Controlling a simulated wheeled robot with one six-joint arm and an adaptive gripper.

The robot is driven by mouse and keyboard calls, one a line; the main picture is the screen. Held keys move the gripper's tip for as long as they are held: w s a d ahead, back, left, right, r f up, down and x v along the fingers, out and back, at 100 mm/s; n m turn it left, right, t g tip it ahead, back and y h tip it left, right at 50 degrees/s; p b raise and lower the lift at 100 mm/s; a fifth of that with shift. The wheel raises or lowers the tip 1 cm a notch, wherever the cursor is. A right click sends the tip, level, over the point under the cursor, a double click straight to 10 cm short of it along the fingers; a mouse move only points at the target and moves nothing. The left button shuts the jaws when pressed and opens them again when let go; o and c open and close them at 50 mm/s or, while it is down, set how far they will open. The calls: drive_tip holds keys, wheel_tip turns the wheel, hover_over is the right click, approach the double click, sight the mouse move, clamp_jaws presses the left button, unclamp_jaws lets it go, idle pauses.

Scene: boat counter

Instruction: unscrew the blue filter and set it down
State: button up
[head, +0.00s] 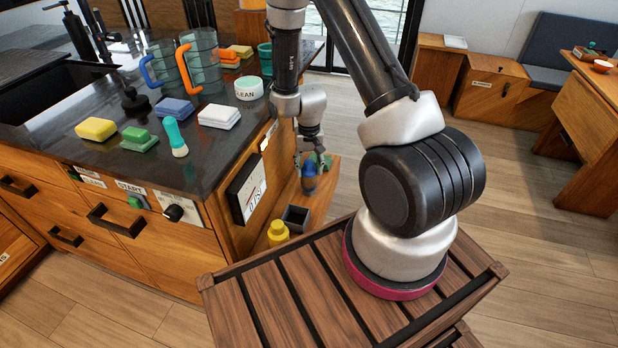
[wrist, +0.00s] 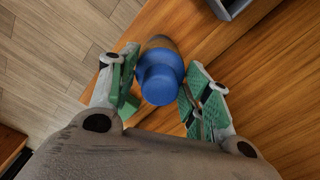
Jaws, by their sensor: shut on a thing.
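The blue filter (head: 309,185) is upright at the end of the counter, low beside a wooden ledge. In the wrist view the blue filter (wrist: 160,80) lies between the two green-padded fingers, with a tan-grey part showing at its far end. My gripper (head: 312,164) reaches down from above and is shut on the filter's upper part; in the wrist view my gripper (wrist: 160,92) has one finger on each side of it. Whether the filter's lower end still touches a mount cannot be told.
A grey open box (head: 295,217) and a yellow bottle (head: 278,233) stand on the wooden ledge (head: 322,195) near the filter. The counter (head: 200,165) carries sponges, brushes and jugs. A gauge panel (head: 247,187) is on the counter's end. Open floor lies to the right.

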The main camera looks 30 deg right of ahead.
drive_tip(key=shift+n, duration=0.8)
drive_tip(key=shift+n, duration=0.9)
drive_tip(key=shift+n, duration=0.8)
